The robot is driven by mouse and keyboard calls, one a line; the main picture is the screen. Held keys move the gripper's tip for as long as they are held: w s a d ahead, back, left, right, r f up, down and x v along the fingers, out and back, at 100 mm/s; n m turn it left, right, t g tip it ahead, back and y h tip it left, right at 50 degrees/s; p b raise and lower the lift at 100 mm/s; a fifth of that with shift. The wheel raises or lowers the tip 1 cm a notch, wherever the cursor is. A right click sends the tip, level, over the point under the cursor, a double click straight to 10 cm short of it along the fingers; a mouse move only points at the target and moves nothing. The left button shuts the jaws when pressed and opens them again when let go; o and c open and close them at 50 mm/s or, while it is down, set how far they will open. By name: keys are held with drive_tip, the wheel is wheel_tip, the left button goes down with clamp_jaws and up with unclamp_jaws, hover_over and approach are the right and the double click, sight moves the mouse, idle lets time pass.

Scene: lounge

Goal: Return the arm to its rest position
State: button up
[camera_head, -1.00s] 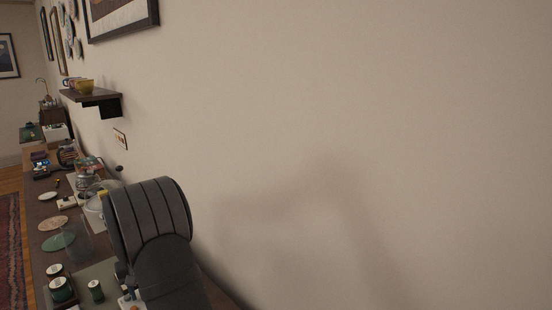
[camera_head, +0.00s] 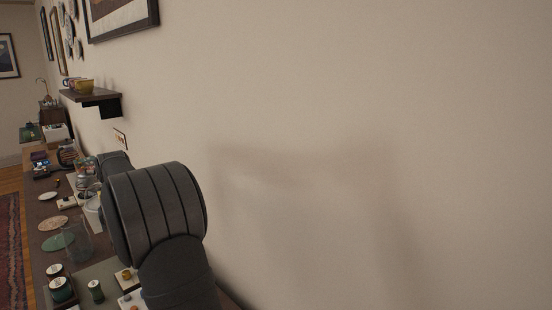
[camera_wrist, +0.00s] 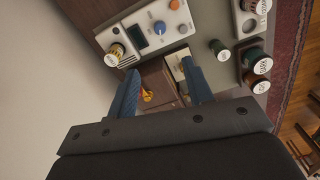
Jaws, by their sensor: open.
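My gripper (camera_wrist: 160,82) shows in the wrist view with its two blue fingers apart. Nothing is held between them. The fingers hang above a brown surface with a small yellow-orange item (camera_wrist: 147,95) visible in the gap. In the head view my dark grey arm stands at the lower middle-left, close to the wall, and hides part of the long table (camera_head: 37,212). The gripper itself does not show in the head view.
A white device with a blue knob (camera_wrist: 159,28) lies beyond the fingers. Several lidded jars (camera_wrist: 262,66) stand to its right. The wall (camera_head: 380,120) on the right is bare.

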wheel_tip(320, 180, down, 17)
drive_tip(key=shift+f, duration=0.1)
drive_tip(key=shift+f+m, duration=0.2)
drive_tip(key=shift+m, duration=0.1)
drive_tip(key=m, duration=0.5)
drive_tip(key=shift+r, duration=0.1)
drive_tip(key=m, duration=0.6)
drive_tip(key=shift+r, duration=1.15)
drive_tip(key=shift+o, duration=0.4)
